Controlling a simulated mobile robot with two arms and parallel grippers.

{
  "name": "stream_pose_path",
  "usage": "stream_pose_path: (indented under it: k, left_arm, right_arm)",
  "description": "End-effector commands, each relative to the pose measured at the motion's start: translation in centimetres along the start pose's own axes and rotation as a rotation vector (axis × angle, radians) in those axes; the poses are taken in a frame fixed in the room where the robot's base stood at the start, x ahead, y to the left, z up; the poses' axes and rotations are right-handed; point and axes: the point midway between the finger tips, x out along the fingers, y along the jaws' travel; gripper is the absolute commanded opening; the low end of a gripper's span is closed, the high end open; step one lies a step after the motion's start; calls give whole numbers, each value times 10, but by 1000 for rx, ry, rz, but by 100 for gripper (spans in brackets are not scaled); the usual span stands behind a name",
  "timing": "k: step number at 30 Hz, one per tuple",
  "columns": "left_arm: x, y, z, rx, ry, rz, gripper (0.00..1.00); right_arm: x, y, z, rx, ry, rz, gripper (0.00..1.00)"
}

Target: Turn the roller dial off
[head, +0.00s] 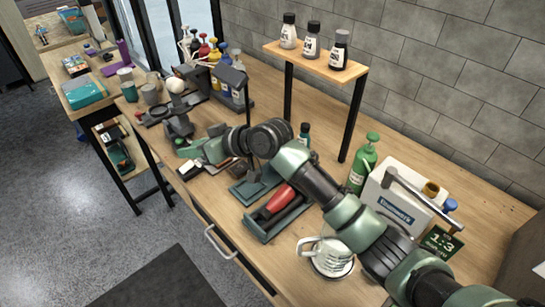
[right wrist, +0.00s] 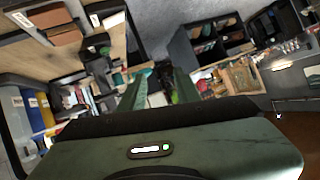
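I cannot pick out the roller dial for certain in either view. A dark device with an upright post (head: 178,122) stands on the workbench near its left part, close beyond my right gripper. My right arm reaches in from the lower right of the head view, and its gripper (head: 187,149) is low over the bench near the front edge. In the right wrist view the two green fingers of my right gripper (right wrist: 161,88) stand apart with nothing clearly held between them. Whether they touch anything is hard to tell. My left gripper is not in view.
A red-topped item sits in a dark green tray (head: 262,232) under my right arm. A white mug (head: 331,262), a green bottle (head: 364,164) and a white case (head: 392,204) stand nearby. A raised shelf (head: 316,62) holds 3 small bottles. Several pump bottles stand at the back.

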Motion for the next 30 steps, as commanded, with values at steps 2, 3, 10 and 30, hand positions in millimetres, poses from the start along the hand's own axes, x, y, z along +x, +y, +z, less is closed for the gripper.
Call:
stream_pose_path:
  k: [2, 3, 10, 30]
  left_arm:
    - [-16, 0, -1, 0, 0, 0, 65]
    - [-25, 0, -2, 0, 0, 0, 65]
    - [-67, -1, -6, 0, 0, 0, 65]
    - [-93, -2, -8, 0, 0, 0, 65]
  right_arm:
    - [-12, 20, 10, -49, -122, 34, 33]
    - [-22, 35, 21, -82, -219, 57, 33]
    - [-139, 133, 83, -189, -826, 164, 33]
    - [-188, 179, 155, -168, -1098, 177, 33]
